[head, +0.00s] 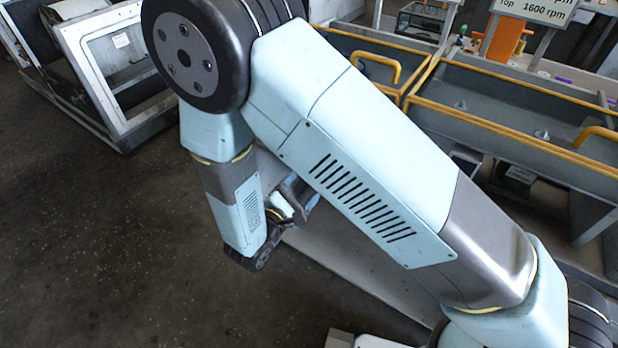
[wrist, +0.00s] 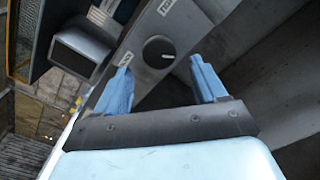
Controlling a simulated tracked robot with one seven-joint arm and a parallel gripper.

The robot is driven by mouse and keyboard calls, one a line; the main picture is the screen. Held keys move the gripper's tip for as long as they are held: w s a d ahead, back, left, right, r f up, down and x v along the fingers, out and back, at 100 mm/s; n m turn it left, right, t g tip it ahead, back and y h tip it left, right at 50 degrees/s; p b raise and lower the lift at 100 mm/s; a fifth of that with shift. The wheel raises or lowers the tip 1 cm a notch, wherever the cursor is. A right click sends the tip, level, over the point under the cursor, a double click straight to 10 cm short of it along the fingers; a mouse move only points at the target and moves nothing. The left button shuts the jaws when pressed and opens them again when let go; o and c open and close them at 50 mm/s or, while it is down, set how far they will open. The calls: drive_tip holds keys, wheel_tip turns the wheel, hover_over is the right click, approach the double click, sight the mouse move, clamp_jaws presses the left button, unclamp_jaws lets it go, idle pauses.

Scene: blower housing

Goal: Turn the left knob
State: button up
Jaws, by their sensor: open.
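In the wrist view a round black knob (wrist: 158,52) with a light pointer mark sits on a narrow grey panel (wrist: 185,20). It is the only knob that I can make out, and I cannot tell from this view alone whether it is the left one. My gripper (wrist: 160,66) is open, with one blue finger on each side of the knob in the picture. The knob appears just beyond the fingertips, with nothing between the fingers. I cannot tell the exact distance. In the head view my arm hides the knob, and I cannot clearly make out the fingers.
A dark box-like part (wrist: 82,52) is at upper left in the wrist view. In the head view grey bins with yellow rails (head: 500,100) stand at right, a white-framed machine (head: 120,65) at upper left; open floor lies lower left.

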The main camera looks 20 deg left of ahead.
drive_tip(key=v, duration=1)
